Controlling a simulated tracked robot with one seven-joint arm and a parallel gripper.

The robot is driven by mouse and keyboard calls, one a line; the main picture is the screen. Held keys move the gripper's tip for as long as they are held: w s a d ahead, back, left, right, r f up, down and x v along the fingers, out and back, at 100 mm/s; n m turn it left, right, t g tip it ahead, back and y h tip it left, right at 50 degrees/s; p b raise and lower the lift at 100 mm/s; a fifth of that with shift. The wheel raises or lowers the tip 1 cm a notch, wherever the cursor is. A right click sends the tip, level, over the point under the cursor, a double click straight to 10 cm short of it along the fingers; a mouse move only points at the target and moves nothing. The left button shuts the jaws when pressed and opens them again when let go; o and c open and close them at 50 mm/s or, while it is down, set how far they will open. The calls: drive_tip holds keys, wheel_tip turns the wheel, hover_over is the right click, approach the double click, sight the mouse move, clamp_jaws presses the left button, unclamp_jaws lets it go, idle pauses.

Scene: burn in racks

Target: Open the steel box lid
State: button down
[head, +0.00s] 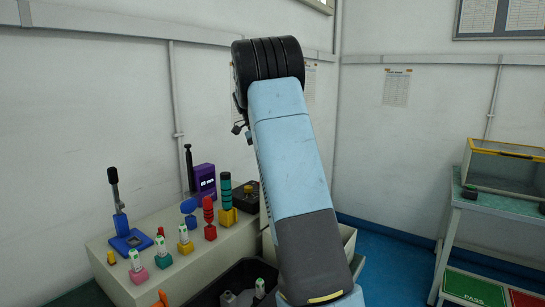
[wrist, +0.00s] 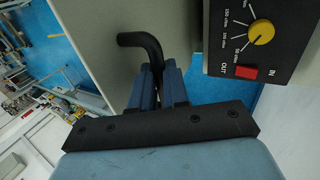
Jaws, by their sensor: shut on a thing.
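In the wrist view my gripper (wrist: 159,72) has its two blue fingers closed around the shaft of a black bent handle (wrist: 140,42). The handle's upper end curves to the left, in front of a plain grey-green surface (wrist: 100,30). I cannot tell whether that surface is the steel box lid, or where the handle joins it. In the head view my arm hides the gripper and the handle. A pale box-like edge (head: 348,242) shows just right of my arm; I cannot tell whether it is the steel box.
A black control box (wrist: 255,42) with a yellow knob and red switch sits close right of my gripper. In the head view, a bench (head: 125,285) carries coloured fixtures and a purple display unit (head: 204,180). A dark bin (head: 210,295) stands in front. A yellow-rimmed glass case (head: 505,165) is right.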

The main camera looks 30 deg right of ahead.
drive_tip(key=shift+w+d, duration=0.1)
idle(0.3)
drive_tip(key=c, duration=1.1)
unclamp_jaws()
drive_tip(key=shift+w+r, duration=0.1)
drive_tip(key=v, duration=1.3)
drive_tip(key=shift+w+r, duration=0.1)
drive_tip(key=shift+r, duration=0.1)
drive_tip(key=shift+c, duration=0.4)
